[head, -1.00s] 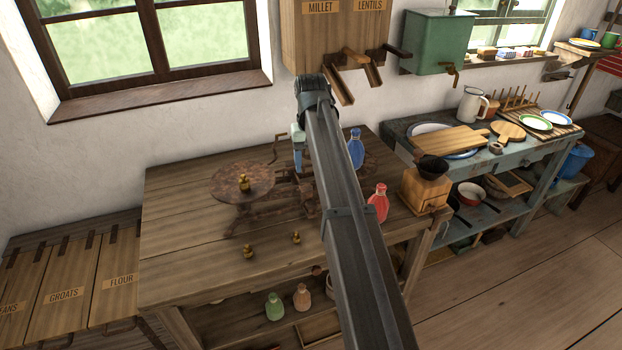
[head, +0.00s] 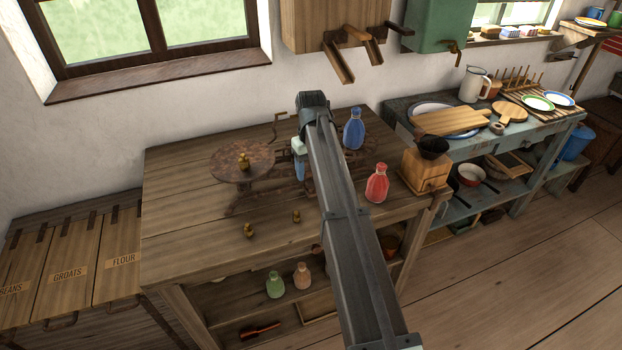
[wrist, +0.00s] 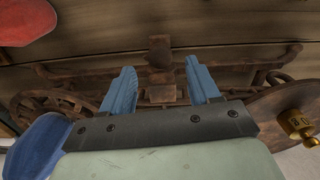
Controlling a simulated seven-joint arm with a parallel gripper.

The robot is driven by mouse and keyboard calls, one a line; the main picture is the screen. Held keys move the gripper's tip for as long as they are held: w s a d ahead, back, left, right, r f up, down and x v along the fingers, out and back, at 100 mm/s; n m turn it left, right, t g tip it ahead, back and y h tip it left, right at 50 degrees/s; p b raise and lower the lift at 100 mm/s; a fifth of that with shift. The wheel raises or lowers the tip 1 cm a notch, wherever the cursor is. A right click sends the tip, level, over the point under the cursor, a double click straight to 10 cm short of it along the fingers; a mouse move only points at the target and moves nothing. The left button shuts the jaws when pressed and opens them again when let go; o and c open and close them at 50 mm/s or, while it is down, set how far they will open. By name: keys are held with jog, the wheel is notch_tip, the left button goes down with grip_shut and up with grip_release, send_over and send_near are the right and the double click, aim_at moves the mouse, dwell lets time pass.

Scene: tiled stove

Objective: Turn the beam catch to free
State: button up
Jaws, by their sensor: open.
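A rusty iron balance scale (head: 252,186) stands on the wooden table; its round left pan (head: 228,172) carries a brass weight (head: 243,162). My gripper (head: 299,165) is at the scale's middle, mostly hidden behind my arm in the head view. In the wrist view my gripper (wrist: 162,78) is open and empty, its two blue fingers apart above the rusty beam (wrist: 235,76). A small rusty block (wrist: 161,94) shows between the fingers, with another rusty block (wrist: 159,52) just beyond the tips. I cannot tell which part is the beam catch, or its setting.
A blue bottle (head: 354,132) and a red bottle (head: 377,184) stand close right of the scale. A wooden grinder (head: 424,172) stands at the table's right end. Two small brass weights (head: 249,231) (head: 296,216) stand in front. The table's left front is clear.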

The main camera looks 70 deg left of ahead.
aim_at(311, 182)
jog(key=shift+f, duration=2.05)
jog(key=shift+c, duration=0.2)
jog(key=c, duration=1)
jog(key=shift+m, duration=2.2)
jog(key=o, duration=1)
jog(key=shift+o, duration=0.2)
jog(key=shift+r, duration=0.1)
notch_tip(311, 182, up, 14)
